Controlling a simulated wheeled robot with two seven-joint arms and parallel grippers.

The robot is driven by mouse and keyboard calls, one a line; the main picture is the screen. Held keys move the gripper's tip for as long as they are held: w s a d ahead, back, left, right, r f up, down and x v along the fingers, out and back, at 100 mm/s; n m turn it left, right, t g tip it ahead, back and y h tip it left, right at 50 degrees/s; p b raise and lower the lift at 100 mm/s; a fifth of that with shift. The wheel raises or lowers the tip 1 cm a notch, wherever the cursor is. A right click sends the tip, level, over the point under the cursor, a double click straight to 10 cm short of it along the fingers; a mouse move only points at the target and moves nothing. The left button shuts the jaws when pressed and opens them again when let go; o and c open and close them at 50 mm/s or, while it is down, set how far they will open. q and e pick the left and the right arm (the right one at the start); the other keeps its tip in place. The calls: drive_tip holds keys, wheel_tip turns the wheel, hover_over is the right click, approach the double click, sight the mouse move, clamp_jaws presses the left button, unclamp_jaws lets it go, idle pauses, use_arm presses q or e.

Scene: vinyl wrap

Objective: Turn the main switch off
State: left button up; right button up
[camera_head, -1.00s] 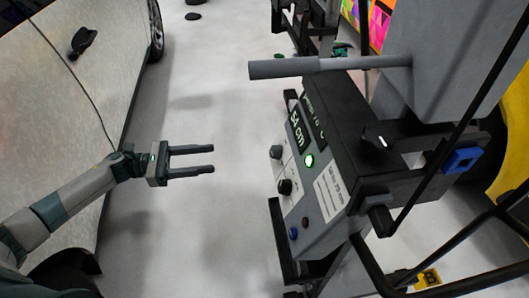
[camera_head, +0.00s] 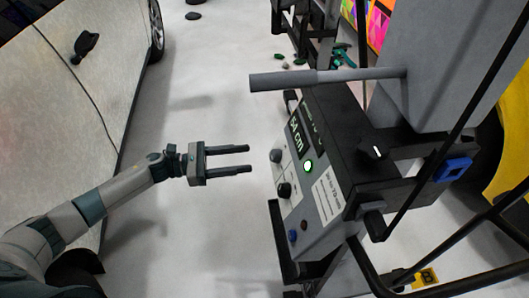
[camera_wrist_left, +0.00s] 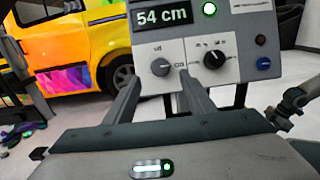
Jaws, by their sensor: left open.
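The grey control panel (camera_head: 318,200) stands right of centre, with a "54 cm" display (camera_head: 297,136) and a lit green light (camera_head: 308,166). A black knob with a white mark (camera_head: 376,152) sits on the black housing; I cannot tell which control is the main switch. My left gripper (camera_head: 250,159) is open and empty, left of the panel and apart from it. In the left wrist view, its fingers point toward the left knob (camera_wrist_left: 161,67).
A grey horizontal bar (camera_head: 310,78) juts left above the panel. Black frame tubes (camera_head: 370,268) run at the lower right. A silver car (camera_head: 60,120) stands at the left. The floor (camera_head: 190,240) between car and panel is clear.

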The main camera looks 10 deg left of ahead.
sight(271, 155)
use_arm(q)
drive_tip(key=p+x, duration=0.1)
drive_tip(key=x, duration=0.6)
drive_tip(key=shift+d+p, duration=0.15)
drive_tip(key=shift+p, duration=0.2)
use_arm(e)
drive_tip(key=shift+w+a+r+t+y, duration=0.3)
drive_tip(key=shift+w+a+r+t, duration=0.4)
drive_tip(key=shift+w+a, duration=0.2)
use_arm(q)
drive_tip(key=c, duration=1)
